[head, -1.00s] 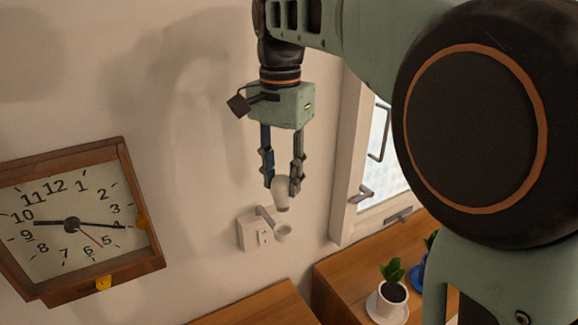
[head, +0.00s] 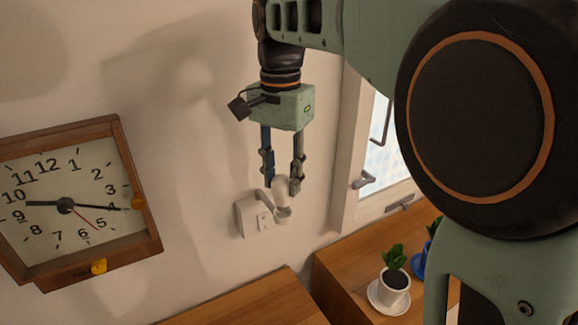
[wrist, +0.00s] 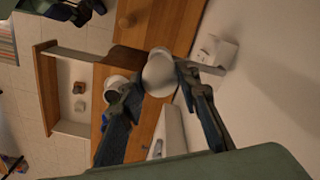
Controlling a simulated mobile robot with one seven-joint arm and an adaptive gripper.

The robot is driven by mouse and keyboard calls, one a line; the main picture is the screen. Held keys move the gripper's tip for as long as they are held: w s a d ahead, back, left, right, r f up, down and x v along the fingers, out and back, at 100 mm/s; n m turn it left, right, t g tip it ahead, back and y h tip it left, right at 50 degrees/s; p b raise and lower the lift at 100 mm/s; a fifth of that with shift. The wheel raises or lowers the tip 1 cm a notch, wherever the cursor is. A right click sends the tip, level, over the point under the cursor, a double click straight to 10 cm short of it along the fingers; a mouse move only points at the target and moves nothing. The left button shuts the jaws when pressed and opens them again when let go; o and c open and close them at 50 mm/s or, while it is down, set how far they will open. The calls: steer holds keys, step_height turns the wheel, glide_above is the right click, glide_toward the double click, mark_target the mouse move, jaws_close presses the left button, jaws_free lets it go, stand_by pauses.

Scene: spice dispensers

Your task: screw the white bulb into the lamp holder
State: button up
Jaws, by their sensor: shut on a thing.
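The white bulb (head: 282,188) hangs between the fingertips of my gripper (head: 281,186), which is shut on it. In the head view its lower end meets or overlaps the cup of the lamp holder (head: 283,215); I cannot tell whether it sits inside. The holder's arm comes out from a white wall plate (head: 252,216). In the wrist view the bulb (wrist: 159,73) is between the two fingers (wrist: 157,88), and it hides the holder's cup. The holder's white wall plate (wrist: 222,52) shows beyond it at the right.
A wooden wall clock (head: 133,202) hangs at the left. A wooden counter (head: 262,300) lies below, with a potted plant (head: 394,280) on a saucer at the right. A window frame (head: 349,190) is right of my gripper.

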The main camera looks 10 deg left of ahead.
steer(key=shift+f+b, duration=0.6)
steer(key=shift+f, duration=0.4)
steer(key=o, duration=0.6)
steer(key=c, duration=0.6)
steer(key=m+p, duration=0.1)
steer(key=m, duration=0.2)
steer(key=shift+r+m, duration=0.1)
steer(key=shift+m, duration=0.2)
steer(key=m+p, duration=0.1)
steer(key=m, duration=0.3)
steer(key=shift+p, duration=0.3)
steer(key=shift+m, duration=0.8)
